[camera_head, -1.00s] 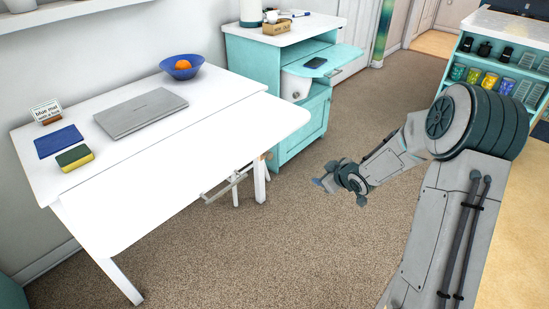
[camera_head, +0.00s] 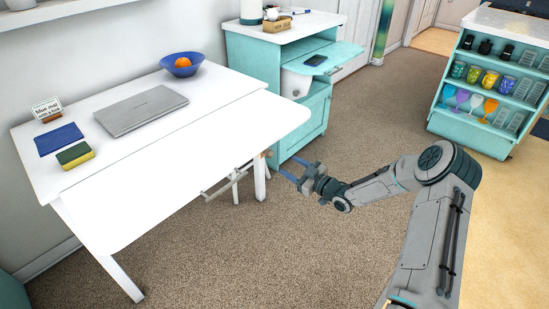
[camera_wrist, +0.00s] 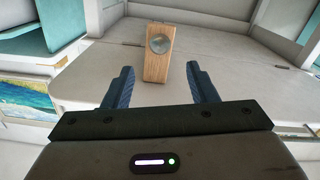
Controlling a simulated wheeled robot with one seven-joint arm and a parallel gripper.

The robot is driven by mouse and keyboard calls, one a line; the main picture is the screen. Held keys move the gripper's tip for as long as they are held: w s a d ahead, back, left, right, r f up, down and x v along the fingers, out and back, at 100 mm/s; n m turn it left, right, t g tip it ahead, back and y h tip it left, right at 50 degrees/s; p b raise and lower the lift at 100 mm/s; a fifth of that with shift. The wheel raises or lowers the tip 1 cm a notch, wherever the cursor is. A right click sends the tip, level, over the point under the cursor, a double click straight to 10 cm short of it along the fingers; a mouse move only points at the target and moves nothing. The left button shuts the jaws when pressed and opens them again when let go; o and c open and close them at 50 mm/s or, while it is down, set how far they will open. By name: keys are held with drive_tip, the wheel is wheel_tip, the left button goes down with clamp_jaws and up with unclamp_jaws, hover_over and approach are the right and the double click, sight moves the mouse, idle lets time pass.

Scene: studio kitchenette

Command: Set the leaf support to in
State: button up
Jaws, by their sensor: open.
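The white table (camera_head: 165,150) has a raised front leaf (camera_head: 185,170). A thin pale metal bracket (camera_head: 226,186), which looks like the leaf support, sticks out under the leaf's front right part, beside the white legs. A small brown piece (camera_head: 268,155) shows near the top of the right leg. My gripper (camera_head: 293,169) is open and empty, to the right of that leg and pointing towards it. In the wrist view, a wooden block with a round metal disc (camera_wrist: 158,62) stands beyond and between the open fingers (camera_wrist: 160,88), apart from them. The support's far end is hidden under the leaf.
A closed laptop (camera_head: 142,110), blue bowl with an orange (camera_head: 181,67), blue mat (camera_head: 58,141), sponge (camera_head: 75,156) and sign (camera_head: 47,110) lie on the table. A teal cabinet (camera_head: 300,125) stands behind. The carpet (camera_head: 225,260) in front is clear.

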sight(271, 155)
drive_tip(key=x, duration=0.8)
drive_tip(key=shift+w+a+b, duration=0.25)
drive_tip(key=shift+a+b, duration=0.05)
